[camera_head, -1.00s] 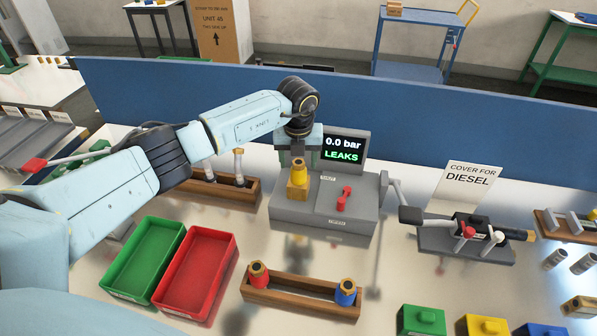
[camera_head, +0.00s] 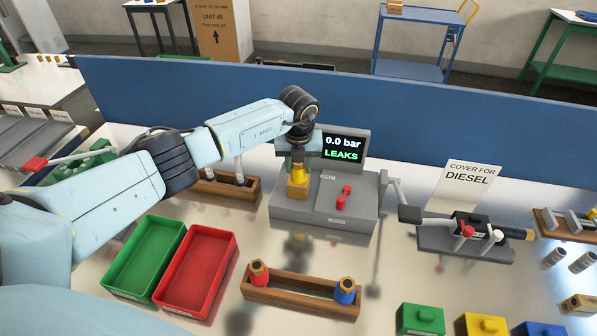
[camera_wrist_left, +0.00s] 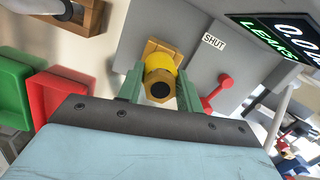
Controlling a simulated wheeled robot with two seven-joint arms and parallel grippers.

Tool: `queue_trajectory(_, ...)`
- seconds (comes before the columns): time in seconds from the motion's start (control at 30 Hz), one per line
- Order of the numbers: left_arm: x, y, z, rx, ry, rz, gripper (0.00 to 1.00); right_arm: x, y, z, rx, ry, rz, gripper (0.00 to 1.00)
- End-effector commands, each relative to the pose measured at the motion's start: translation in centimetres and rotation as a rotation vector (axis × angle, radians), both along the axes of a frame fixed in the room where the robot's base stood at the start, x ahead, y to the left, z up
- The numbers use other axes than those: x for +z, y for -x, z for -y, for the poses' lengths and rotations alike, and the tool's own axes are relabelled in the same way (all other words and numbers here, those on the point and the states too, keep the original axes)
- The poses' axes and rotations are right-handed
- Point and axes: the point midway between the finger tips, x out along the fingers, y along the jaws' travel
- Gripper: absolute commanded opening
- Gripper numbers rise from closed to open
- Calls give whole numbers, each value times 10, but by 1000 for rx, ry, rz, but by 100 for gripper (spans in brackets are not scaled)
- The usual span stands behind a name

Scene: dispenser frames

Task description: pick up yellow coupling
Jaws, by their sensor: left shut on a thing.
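The yellow coupling (camera_head: 298,174) stands upright on a brass block on top of the grey test unit (camera_head: 350,214). In the left wrist view the yellow coupling (camera_wrist_left: 161,72) shows its brass end with a dark hole, between the two green fingers. My left gripper (camera_head: 298,162) has come down over it from above and is shut on it; in the left wrist view the left gripper (camera_wrist_left: 159,88) has a finger on each side. The coupling is still at its seat on the block. My right gripper is not in view.
The test unit's screen (camera_head: 343,147) reads 0.0 bar LEAKS, and a red lever (camera_head: 344,197) lies beside the coupling. Green (camera_head: 143,262) and red (camera_head: 197,270) trays stand at front left. A wooden rack (camera_head: 300,296) holds a red and a blue coupling.

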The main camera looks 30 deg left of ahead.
Motion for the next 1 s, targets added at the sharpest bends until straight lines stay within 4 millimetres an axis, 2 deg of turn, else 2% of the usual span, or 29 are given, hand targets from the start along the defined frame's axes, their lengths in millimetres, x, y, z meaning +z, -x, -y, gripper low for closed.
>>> queue_trajectory(0.13,3,-1,0,0,1,3,5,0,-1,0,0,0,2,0)
queue_trajectory(0.23,14,-2,0,-1,0,7,5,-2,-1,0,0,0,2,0)
queue_trajectory(0.5,67,-2,0,0,1,8,5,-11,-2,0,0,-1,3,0)
queue_trajectory(0.7,95,-1,0,-1,0,4,5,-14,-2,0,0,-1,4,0)
queue_trajectory(1.0,113,0,0,0,0,1,5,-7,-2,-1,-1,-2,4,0)
